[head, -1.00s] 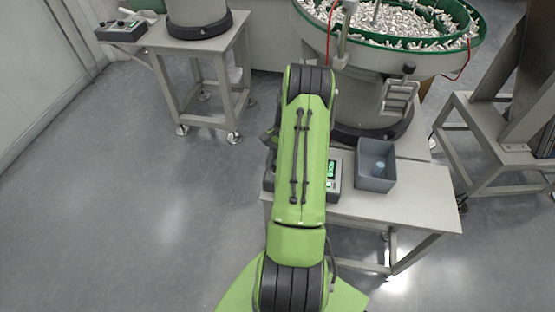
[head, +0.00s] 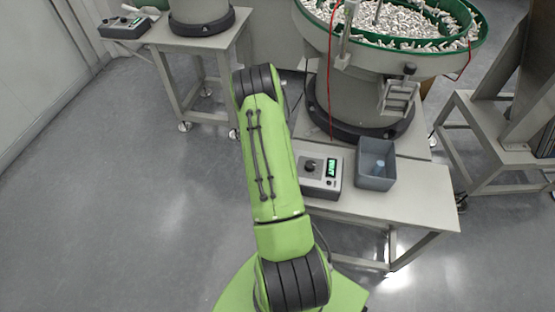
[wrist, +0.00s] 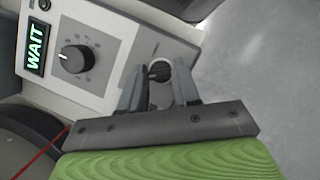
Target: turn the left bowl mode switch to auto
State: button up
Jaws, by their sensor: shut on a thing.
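I cannot read the switch's position. The box also carries a larger black dial (wrist: 75,59) and a green-lit display (wrist: 36,49) reading WAIT. In the head view the control box (head: 322,188) sits on the table below the bowl feeder; my arm covers its left end, and my gripper and the mode switch are hidden.
A grey-blue bin (head: 376,178) stands just right of the box. The green-rimmed bowl feeder (head: 355,95) full of white parts rises behind, with a red cable (head: 331,80). Floor at left is clear.

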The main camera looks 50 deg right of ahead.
jog(key=shift+n+h, duration=0.5)
jog(key=shift+n, duration=0.6)
jog(key=o, duration=1.1)
jog(key=shift+c, duration=0.2)
jog(key=p+v, duration=0.4)
jog(key=v, duration=1.1)
jog(key=shift+w+r, duration=0.3)
jog(key=shift+w, duration=0.1)
